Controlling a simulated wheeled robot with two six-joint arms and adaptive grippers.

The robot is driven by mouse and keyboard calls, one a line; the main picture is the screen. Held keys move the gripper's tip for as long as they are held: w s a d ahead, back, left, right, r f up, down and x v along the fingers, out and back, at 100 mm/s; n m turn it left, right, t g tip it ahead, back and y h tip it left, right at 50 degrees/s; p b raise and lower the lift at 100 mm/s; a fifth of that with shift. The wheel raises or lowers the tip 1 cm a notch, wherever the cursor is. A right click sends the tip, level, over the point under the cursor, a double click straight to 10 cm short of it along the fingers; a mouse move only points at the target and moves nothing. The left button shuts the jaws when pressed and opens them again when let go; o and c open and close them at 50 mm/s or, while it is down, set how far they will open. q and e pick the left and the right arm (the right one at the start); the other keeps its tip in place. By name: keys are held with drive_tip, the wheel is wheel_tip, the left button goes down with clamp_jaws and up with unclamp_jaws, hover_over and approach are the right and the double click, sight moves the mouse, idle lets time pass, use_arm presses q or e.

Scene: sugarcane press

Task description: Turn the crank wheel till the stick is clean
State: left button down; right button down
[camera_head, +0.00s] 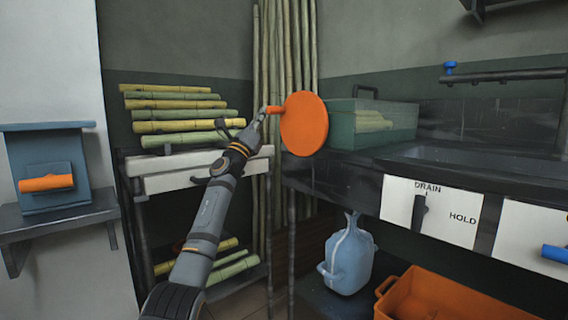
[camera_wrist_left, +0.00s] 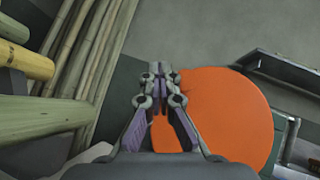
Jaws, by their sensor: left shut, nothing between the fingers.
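In the left wrist view, the fingertips (camera_wrist_left: 158,72) are together, with the orange wheel (camera_wrist_left: 225,115) behind and to the right. Yellow-green sticks (camera_head: 370,120) show dimly in the green box (camera_head: 402,122); I cannot tell how clean they are. My right gripper is out of view.
Cane pieces (camera_head: 178,113) are stacked on a rack at the left, with tall canes (camera_head: 286,50) behind the wheel. A dark counter (camera_head: 345,172) carries a DRAIN/HOLD lever (camera_head: 418,212). A blue jug (camera_head: 349,258) and an orange crate (camera_head: 440,298) are below.

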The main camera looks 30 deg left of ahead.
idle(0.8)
use_arm(q)
drive_tip(key=v, duration=0.7)
drive_tip(key=shift+s+f, duration=0.15)
drive_tip(key=shift+f, duration=0.05)
